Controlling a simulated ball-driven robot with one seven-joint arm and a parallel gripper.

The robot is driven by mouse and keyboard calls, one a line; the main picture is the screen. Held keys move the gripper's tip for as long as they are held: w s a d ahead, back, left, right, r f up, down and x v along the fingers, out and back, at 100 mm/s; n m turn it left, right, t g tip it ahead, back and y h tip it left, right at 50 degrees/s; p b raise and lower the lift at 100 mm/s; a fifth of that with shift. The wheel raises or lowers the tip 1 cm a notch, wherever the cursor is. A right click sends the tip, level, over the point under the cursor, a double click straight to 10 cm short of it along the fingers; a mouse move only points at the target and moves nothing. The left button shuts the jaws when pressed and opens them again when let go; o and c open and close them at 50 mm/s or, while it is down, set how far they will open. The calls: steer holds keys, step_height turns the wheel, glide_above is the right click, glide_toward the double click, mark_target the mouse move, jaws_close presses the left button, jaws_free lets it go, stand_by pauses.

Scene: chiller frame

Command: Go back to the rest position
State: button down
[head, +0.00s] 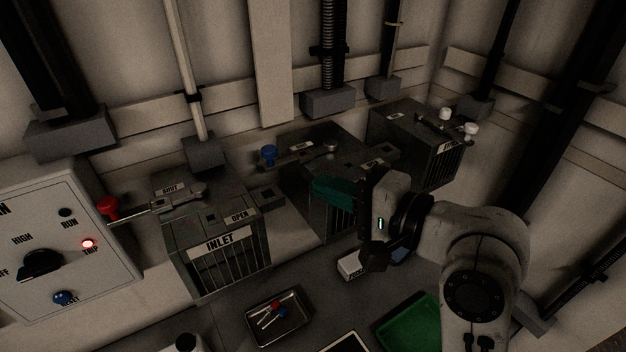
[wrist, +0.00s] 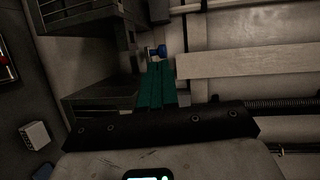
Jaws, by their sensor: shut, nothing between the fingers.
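My gripper (head: 318,188) points left in the head view, in front of the middle dark box (head: 322,152). Its teal fingers are together, with nothing between them. In the wrist view the shut fingers (wrist: 156,72) point up the picture, toward a blue knob (wrist: 156,51). That blue knob (head: 268,154) also shows in the head view, at the left end of a lever on top of the middle box. The fingers look apart from the knob. My fingers and wrist hide part of the middle box's front.
The INLET box (head: 220,243) has a red-knobbed lever (head: 108,208). A small tray (head: 278,318), a green tray (head: 412,328) and a white block (head: 350,267) are below. A right box (head: 415,145) has white knobs.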

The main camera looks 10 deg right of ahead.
steer(key=s+d+f+n+g+h, duration=0.15)
steer(key=s+d+f, duration=0.25)
steer(key=f, duration=0.4)
steer(key=s+d+f+n+g+h, duration=0.1)
steer(key=s+d+f+g+h, duration=0.15)
steer(key=f, duration=0.55)
steer(key=s+d+f+n+g+h, duration=0.1)
steer(key=s+d+f+h, duration=0.2)
steer(key=s+d+f, duration=0.35)
steer(key=s+d+f+n+g+h, duration=0.2)
steer(key=s+d+f, duration=0.1)
steer(key=s+f, duration=0.3)
steer(key=s+d+f+n+g+h, duration=0.2)
steer(key=s+f, duration=0.4)
steer(key=s, duration=0.4)
steer(key=shift+s+d+f+n+g+h, duration=0.15)
steer(key=shift+d+f+n+g+h, duration=0.3)
steer(key=shift+d+g, duration=0.45)
